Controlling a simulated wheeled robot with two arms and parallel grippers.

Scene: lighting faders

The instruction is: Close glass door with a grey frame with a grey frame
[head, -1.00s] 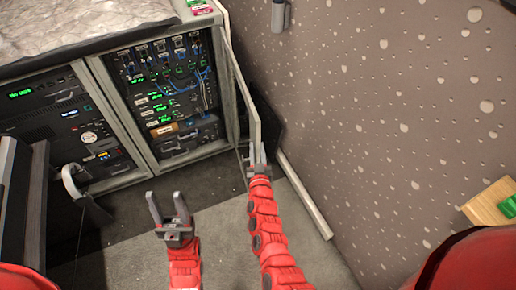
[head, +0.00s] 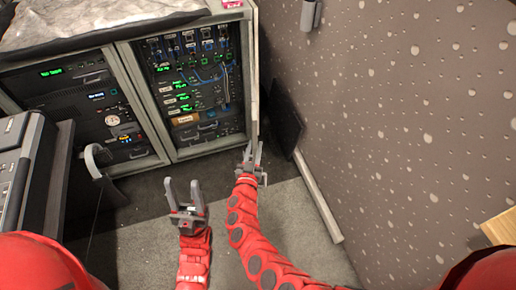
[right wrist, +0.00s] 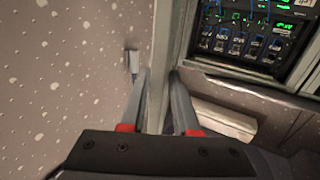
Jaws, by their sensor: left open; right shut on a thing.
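The glass door with a grey frame (head: 255,75) stands open at the right side of the grey rack cabinet (head: 125,75). In the head view it shows nearly edge-on, jutting toward me. My right gripper (head: 253,150) is at the door's near lower end, shut on its frame. In the right wrist view the door frame (right wrist: 170,45) runs between the two fingers (right wrist: 160,85), one on each side. My left gripper (head: 184,188) is open and empty, above the floor in front of the cabinet and apart from it.
A speckled wall (head: 400,110) rises on the right, with a dark panel (head: 285,118) leaning by it. A desk with equipment (head: 25,165) is at left. A wooden piece (head: 498,227) is at lower right. Carpet (head: 285,225) in front is clear.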

